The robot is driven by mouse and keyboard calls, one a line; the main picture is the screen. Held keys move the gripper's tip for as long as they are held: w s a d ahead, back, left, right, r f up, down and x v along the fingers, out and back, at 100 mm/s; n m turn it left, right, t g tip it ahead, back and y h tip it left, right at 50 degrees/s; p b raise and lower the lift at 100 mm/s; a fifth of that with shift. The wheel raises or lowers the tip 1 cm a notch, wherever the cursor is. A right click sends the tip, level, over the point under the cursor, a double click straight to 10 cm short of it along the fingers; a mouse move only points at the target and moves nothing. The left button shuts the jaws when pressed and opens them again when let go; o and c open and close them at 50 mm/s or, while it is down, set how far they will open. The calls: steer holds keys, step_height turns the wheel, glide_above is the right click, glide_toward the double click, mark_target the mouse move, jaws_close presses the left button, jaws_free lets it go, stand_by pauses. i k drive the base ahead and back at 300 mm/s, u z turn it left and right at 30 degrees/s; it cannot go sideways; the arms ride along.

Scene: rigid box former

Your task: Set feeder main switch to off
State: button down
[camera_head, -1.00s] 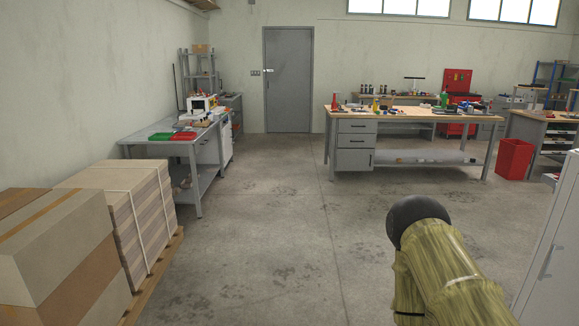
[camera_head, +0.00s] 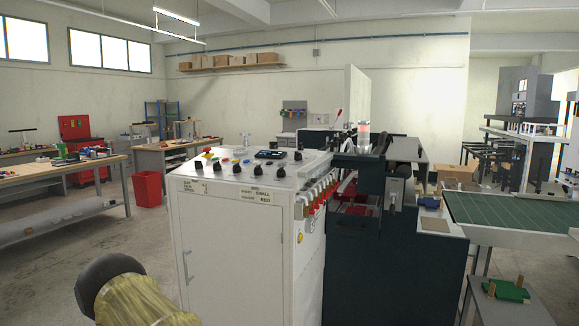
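A white cabinet (camera_head: 235,245) stands in the middle of the view, with a sloped control panel (camera_head: 228,172) on top. The panel carries several black knobs (camera_head: 258,169), small coloured buttons (camera_head: 236,161) and a dark display (camera_head: 270,154). I cannot tell which control is the feeder main switch, nor its position; the labels are too small to read surely. A dark machine (camera_head: 385,255) stands against the cabinet's right side. My gripper is not in view.
Several red-tipped fittings (camera_head: 318,193) line the cabinet's right edge. A green-topped table (camera_head: 510,222) stands at the right. A wooden workbench (camera_head: 50,172) and a red bin (camera_head: 147,188) are at the left. Bare floor (camera_head: 60,265) lies left of the cabinet.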

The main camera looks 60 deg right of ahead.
mark_target(198, 164)
steer(key=z, duration=1.5)
